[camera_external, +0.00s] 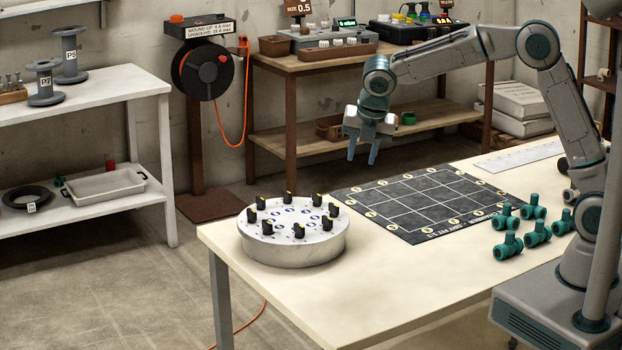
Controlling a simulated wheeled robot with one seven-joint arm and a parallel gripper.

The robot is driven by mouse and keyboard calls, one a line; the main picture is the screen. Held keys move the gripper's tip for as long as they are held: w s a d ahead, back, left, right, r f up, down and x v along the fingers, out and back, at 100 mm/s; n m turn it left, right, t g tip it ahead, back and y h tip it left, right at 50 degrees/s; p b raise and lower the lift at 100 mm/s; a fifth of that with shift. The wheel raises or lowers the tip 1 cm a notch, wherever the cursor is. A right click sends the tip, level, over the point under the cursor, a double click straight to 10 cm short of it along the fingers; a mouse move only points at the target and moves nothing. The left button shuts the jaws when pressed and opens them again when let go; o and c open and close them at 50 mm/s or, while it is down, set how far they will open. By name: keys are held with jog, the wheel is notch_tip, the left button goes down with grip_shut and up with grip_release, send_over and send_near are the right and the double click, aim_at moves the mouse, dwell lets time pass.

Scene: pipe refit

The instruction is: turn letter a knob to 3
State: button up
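A round metal drum (290,249) with a white top stands at the left end of the table. Several black knobs with yellow marks stand in a ring on its top, with small blue markings by them; one knob (317,198) is at the back right. The letters and numbers are too small to read, so I cannot tell which knob is letter A or where it points. My gripper (363,157) hangs above and behind the table, right of and higher than the drum. Its two fingers point down and are apart, with nothing between them.
A black gridded mat (420,198) lies right of the drum. Several teal pipe fittings (507,246) lie at the table's right. A white ruler-like strip (520,155) lies at the back. The bare tabletop (400,285) in front is clear. A cable reel (206,70) stands behind.

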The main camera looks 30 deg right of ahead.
aim_at(299, 225)
jog(key=w+a+f+n, duration=0.1)
jog(key=a+f+n, duration=0.3)
jog(key=a+n, duration=0.6)
jog(key=w+f+p, duration=0.1)
jog(key=f, duration=0.3)
jog(key=w+a+f+m+p, duration=0.1)
jog(key=w+f, duration=0.1)
jog(key=f, duration=0.2)
jog(key=w+a+f+m, duration=0.1)
jog(key=w+f, duration=0.1)
jog(key=f, duration=0.2)
jog(key=shift+w+a+f+y+p, duration=0.2)
jog(key=shift+f+y+p, duration=0.1)
jog(key=shift+p, duration=0.1)
grip_shut()
